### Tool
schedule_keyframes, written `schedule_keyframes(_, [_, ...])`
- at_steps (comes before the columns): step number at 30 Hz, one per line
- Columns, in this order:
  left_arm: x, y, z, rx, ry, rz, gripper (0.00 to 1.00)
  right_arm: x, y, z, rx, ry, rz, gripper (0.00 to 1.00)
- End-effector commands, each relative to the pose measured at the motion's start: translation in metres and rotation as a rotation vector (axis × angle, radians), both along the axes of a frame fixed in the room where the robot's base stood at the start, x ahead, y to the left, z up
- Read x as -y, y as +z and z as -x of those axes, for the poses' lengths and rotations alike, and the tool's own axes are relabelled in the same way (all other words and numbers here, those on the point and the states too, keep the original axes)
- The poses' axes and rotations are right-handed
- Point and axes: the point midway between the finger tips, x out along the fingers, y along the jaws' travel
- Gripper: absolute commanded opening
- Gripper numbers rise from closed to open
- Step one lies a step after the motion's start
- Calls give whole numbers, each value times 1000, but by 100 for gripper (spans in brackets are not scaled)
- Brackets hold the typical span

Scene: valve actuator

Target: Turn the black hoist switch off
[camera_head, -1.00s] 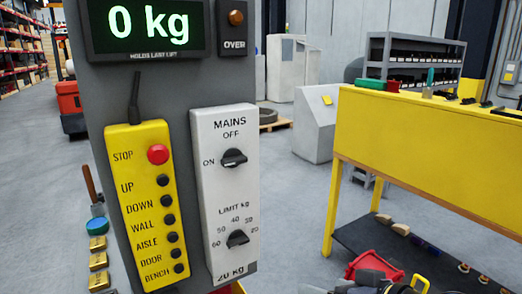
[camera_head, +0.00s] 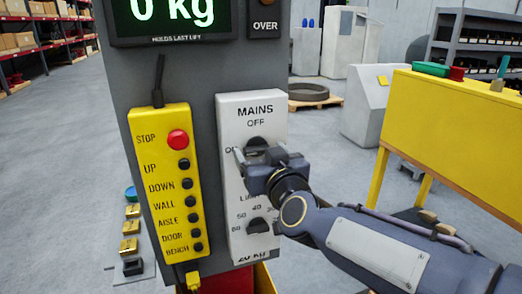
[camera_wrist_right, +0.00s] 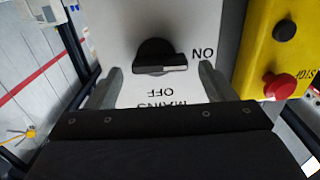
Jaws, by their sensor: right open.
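The black MAINS switch (camera_head: 256,143) is a rotary knob high on the white panel (camera_head: 230,110), partly hidden by my right gripper in the head view. In the right wrist view, the switch (camera_wrist_right: 157,55) shows upside down, its bar lying level with one end towards the ON label. The OFF label is a quarter turn away. My right gripper (camera_head: 262,156) is open in front of the switch. In the wrist view its fingertips (camera_wrist_right: 161,72) stand on either side of the knob, with gaps and no visible contact. My left gripper is not in view.
A yellow pendant (camera_head: 165,225) with a red STOP button (camera_head: 178,140) is close to the left of the panel. A black LIMIT knob (camera_head: 258,227) sits below the switch. A yellow bench (camera_head: 450,125) stands at the right. Open floor lies at the left.

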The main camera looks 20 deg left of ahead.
Motion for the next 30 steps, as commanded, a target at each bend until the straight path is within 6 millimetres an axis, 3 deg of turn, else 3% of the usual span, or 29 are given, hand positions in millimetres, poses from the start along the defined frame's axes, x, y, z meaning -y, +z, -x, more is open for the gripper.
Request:
schedule_keyframes(12, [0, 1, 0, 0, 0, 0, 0, -7, 0, -11, -1, 0, -2, 76])
schedule_keyframes(23, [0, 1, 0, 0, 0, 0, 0, -7, 0, -10, -2, 1, -1, 32])
schedule_keyframes(30, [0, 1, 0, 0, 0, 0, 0, -7, 0, -11, -13, 0, -19, 32])
